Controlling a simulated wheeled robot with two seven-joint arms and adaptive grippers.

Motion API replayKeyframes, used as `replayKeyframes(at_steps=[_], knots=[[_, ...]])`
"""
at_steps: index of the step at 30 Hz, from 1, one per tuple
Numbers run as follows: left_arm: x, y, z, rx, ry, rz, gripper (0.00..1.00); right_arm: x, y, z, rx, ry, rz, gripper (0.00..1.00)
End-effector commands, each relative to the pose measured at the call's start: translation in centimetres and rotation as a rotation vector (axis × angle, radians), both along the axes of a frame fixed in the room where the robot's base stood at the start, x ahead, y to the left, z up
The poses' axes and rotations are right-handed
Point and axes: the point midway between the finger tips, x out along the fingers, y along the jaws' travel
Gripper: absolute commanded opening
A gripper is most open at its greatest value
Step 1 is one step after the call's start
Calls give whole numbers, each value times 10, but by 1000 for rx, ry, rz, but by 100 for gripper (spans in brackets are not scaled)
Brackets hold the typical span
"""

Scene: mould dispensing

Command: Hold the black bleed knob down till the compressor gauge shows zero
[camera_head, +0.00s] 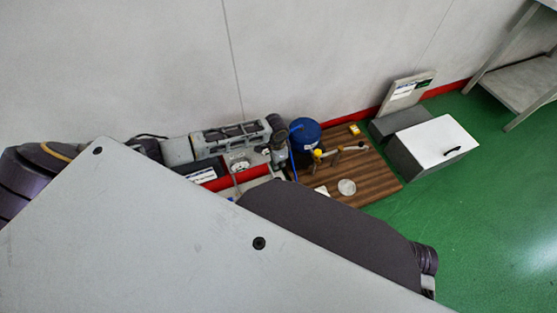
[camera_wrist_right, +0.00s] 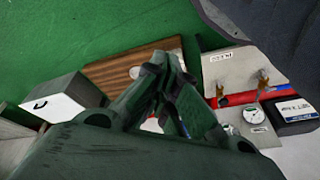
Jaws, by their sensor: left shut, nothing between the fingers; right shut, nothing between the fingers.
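A small round white gauge (camera_head: 240,166) sits among the equipment by the wall; it also shows at the right in the right wrist view (camera_wrist_right: 253,115). Its needle is too small to read. I cannot make out the black bleed knob in either view. My left gripper (camera_head: 278,165) points down just right of the gauge, shut and empty; whether it touches anything is unclear. My right gripper (camera_wrist_right: 166,68) shows in the right wrist view, shut and empty, in front of the wooden board. It is hidden in the head view.
A blue tank (camera_head: 304,133) stands on the wooden board (camera_head: 380,185), right of my left gripper. A white-lidded grey box (camera_head: 432,138) stands further right. A labelled black box (camera_wrist_right: 293,112) is beside the gauge. Brass valves (camera_wrist_right: 263,80) sit nearby. Green floor (camera_head: 480,220) is clear at right.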

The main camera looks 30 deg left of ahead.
Motion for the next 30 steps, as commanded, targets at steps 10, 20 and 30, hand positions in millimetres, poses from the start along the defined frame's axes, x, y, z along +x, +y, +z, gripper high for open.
replayKeyframes(at_steps=[10,20,30], knots=[[-1,1,12,1,1,0,0,1,-2,-8,-7,13,-2,0],[0,1,12,1,1,0,0,1,-2,-8,-7,12,-2,0],[1,4,12,15,-2,16,0,-1,-1,-7,-7,13,-1,0]])
